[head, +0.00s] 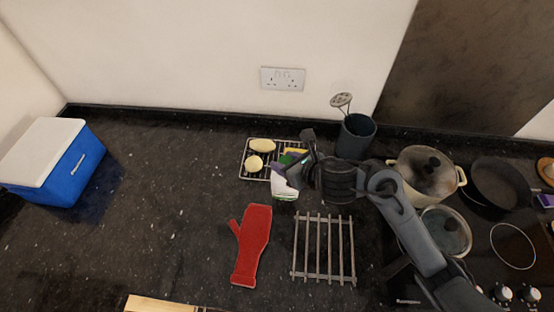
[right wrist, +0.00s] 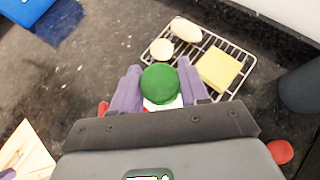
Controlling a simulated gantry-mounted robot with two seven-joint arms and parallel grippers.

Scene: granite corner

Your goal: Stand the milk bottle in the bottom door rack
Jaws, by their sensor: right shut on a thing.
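The milk bottle has a white body (head: 284,190) and a green cap, which shows in the right wrist view (right wrist: 160,84). My right gripper (head: 289,172) is shut on it, with the purple fingers on both sides just below the cap. In the head view the bottle is in front of the wire cooling rack (head: 246,162), partly hidden by the gripper. I cannot tell whether its base touches the counter. No fridge door or bottom door rack is in view. My left gripper is not in view.
Two pale, rounded foods (head: 262,145) and a yellow block (right wrist: 220,68) lie on the cooling rack. A red mitt (head: 251,245) and a metal trivet (head: 324,250) lie in front. A dark utensil pot (head: 355,137) and pans stand right. A blue cool box (head: 70,170) stands left; the counter between is clear.

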